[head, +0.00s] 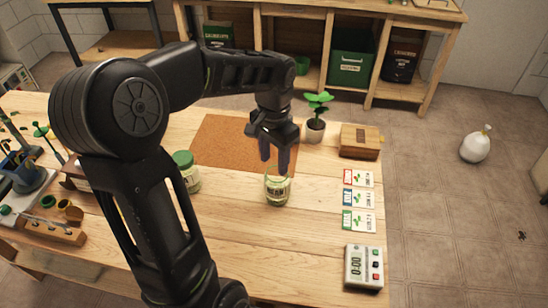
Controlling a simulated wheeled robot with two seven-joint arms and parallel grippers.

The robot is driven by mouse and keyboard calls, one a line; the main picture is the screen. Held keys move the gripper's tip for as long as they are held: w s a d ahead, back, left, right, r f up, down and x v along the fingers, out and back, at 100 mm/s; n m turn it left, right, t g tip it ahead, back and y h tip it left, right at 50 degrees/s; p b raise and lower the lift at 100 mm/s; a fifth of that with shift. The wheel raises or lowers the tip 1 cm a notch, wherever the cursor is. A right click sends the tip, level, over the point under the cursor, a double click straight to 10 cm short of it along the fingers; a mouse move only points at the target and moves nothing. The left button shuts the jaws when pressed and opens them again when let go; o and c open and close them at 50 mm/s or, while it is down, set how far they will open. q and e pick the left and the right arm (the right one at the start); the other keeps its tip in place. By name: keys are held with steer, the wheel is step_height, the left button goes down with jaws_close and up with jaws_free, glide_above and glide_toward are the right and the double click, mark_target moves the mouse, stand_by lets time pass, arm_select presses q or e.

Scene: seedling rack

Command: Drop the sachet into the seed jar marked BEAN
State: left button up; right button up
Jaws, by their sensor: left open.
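A glass jar (278,190) with a pale label stands upright on the wooden table, right of its middle. Its label is too small to read. My left gripper (275,163) points down directly above this jar, with its two fingers apart at the jar's mouth. I see nothing held between the fingers. A second jar with a green lid (183,158) stands farther left, partly hidden by my left arm. I cannot make out a loose sachet; the inside of the near jar is too small and partly covered to tell. My right gripper is out of view.
Several printed cards or packets (358,199) lie right of the jar. A digital timer (364,267) is at the front right, a wooden box (360,141) at the back right. A potted plant (316,130) stands behind the gripper, beside a brown mat (216,140).

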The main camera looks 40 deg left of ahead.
arm_select(q)
step_height(320, 180, up, 8)
steer(key=shift+b, duration=0.35)
steer(key=shift+f, duration=0.15)
stand_by(0.6)
